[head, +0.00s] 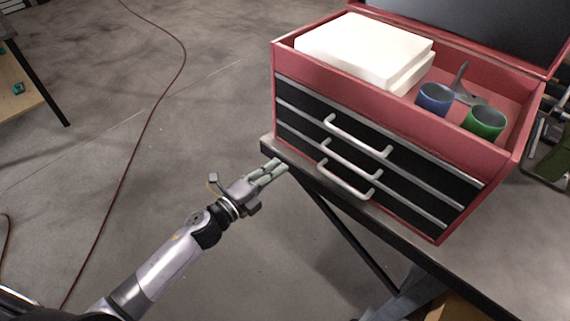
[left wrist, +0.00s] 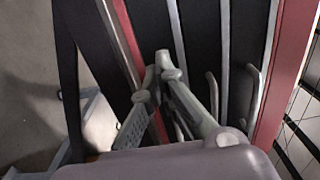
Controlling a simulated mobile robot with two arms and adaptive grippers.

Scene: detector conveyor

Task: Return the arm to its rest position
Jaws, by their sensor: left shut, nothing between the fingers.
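My left gripper (head: 274,171) is shut and empty. In the head view it is at the end of my outstretched left arm, by the left corner of the table and just left of the red toolbox's drawers. In the left wrist view its fingers (left wrist: 157,75) come together in front of the toolbox edge and drawer fronts. I cannot tell from these views whether the fingertips touch the table edge. My right gripper is in neither view.
The red toolbox (head: 284,62) stands on the dark table (head: 490,268), lid up, drawers shut. Its top tray holds white blocks (head: 350,48), a blue cup (head: 433,100), a green cup (head: 485,123) and a grey tool (head: 461,82). A red cable (head: 150,117) crosses the open floor.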

